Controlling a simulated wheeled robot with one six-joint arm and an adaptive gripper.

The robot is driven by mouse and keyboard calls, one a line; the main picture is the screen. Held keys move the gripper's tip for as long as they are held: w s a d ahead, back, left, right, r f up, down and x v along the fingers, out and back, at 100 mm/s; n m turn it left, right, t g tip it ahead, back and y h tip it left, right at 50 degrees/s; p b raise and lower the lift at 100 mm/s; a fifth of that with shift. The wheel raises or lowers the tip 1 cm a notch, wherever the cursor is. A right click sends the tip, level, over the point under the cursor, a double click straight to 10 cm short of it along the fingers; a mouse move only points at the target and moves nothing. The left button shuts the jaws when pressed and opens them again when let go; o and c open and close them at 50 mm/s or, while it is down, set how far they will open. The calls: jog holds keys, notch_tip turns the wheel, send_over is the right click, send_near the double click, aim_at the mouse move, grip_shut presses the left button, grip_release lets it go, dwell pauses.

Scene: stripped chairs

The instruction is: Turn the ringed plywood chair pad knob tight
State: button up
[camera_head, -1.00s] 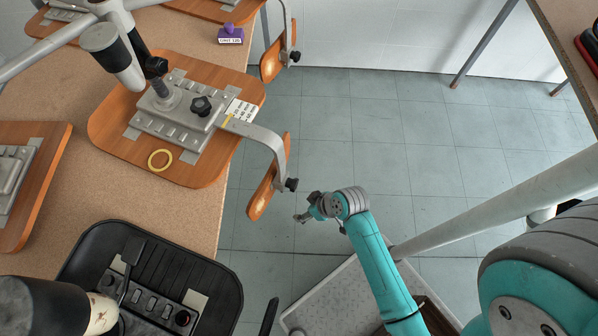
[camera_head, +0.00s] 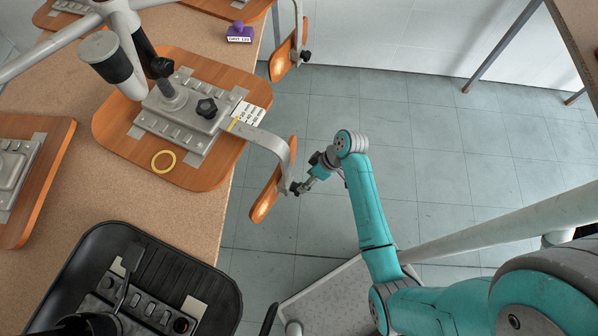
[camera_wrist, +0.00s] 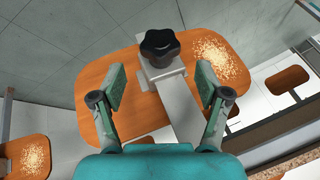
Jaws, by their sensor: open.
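The ringed plywood chair lies upturned on the bench. Its orange-brown seat (camera_head: 112,135) carries a yellow ring (camera_head: 163,161). A bent grey bar (camera_head: 270,140) runs to its plywood back pad (camera_head: 265,200), which hangs past the bench edge. A black lobed pad knob (camera_wrist: 159,44) sits at the bar's end against the pad in the wrist view. My gripper (camera_wrist: 161,84) is open and empty, its fingers apart either side of the bar, with the knob centred beyond the tips. In the head view my gripper (camera_head: 302,187) is right beside the pad knob, partly covering it.
Another black knob (camera_head: 207,108) is on the seat's metal plate. A purple-topped block (camera_head: 239,33) stands on the bench (camera_head: 70,215). A black chair (camera_head: 205,285) lies nearer, and another back pad (camera_head: 285,55) hangs farther off. The floor (camera_head: 430,150) to the right is clear.

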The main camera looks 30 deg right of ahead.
jog(key=shift+x, duration=3.2)
jog(key=c, duration=1.2)
jog(key=shift+o, duration=0.2)
jog(key=shift+d, duration=0.1)
jog(key=m+g+y, duration=0.1)
jog(key=g+y, duration=0.1)
jog(key=y, duration=0.2)
jog(key=shift+w+d, duration=0.1)
jog(key=g+y, duration=0.1)
jog(key=y, duration=0.1)
jog(key=m+g+y, duration=0.1)
jog(key=y, duration=0.1)
jog(key=shift+f+m+y, duration=0.2)
jog(key=shift+m+y, duration=0.1)
jog(key=shift+g+y, duration=0.4)
jog(key=shift+y, duration=0.2)
